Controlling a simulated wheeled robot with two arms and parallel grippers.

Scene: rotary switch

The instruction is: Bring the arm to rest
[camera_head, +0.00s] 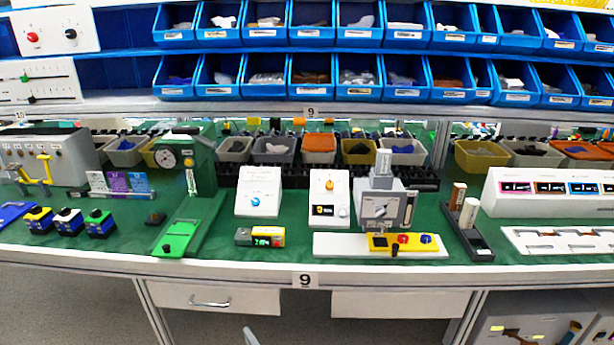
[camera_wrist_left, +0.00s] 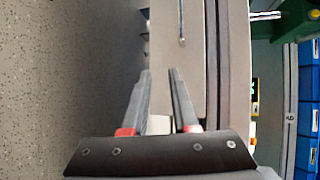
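My left gripper (camera_wrist_left: 160,73) points along the front of the workbench in the left wrist view. Its two dark fingers, with red parts at their base, stand apart with nothing between them. In the head view only a small grey tip, which seems to be my left gripper (camera_head: 250,337), shows at the bottom edge, below the bench front. A white box with a blue rotary knob (camera_head: 256,199) stands on the green bench top. Beside it is a white box with an orange knob and a small display (camera_head: 329,210). Neither is touched. My right gripper is not in view.
The bench's front edge (camera_head: 200,270) runs across the view, with white drawers (camera_head: 215,299) below it. The left drawer handle (camera_wrist_left: 182,30) is ahead of my fingers in the wrist view. Open floor (camera_wrist_left: 60,70) lies beside the bench. Blue bins (camera_head: 312,77) line the shelf behind.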

